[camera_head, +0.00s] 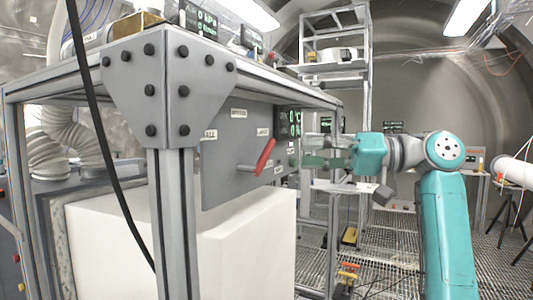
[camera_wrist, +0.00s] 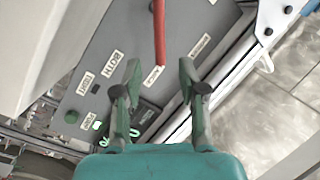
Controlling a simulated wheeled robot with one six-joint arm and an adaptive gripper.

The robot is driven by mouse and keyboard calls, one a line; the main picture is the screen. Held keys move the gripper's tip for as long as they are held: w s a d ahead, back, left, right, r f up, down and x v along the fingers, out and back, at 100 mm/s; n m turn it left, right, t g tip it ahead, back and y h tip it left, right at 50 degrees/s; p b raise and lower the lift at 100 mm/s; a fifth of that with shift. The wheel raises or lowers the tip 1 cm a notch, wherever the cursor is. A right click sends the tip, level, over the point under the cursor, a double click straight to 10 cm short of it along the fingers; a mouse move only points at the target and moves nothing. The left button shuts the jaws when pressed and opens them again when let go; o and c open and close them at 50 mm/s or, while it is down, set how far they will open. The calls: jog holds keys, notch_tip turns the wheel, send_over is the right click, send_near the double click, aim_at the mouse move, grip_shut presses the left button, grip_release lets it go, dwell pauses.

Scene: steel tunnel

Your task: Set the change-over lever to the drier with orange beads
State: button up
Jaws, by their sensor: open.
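The change-over lever has a red handle (camera_head: 265,157) on a grey shaft and stands out from a grey upright panel (camera_head: 225,150). In the head view the handle slants, its top leaning right. In the wrist view the red handle (camera_wrist: 159,35) comes down from the top edge, its end close to a small white label (camera_wrist: 153,75). My gripper (camera_head: 312,153) is open and empty, to the right of the lever and apart from it. In the wrist view the fingers (camera_wrist: 160,70) lie either side of the handle's line, short of its end. I cannot make out orange beads.
White labels surround the lever; one reads BOTH (camera_wrist: 112,63), others are too small to read. A green-digit display (camera_head: 295,123) sits at the panel's right. Grating floor lies right.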

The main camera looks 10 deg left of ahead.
aim_at(267, 153)
jog(key=a, duration=0.9)
jog(key=shift+w+a, duration=0.1)
jog(key=shift+w, duration=0.1)
grip_shut()
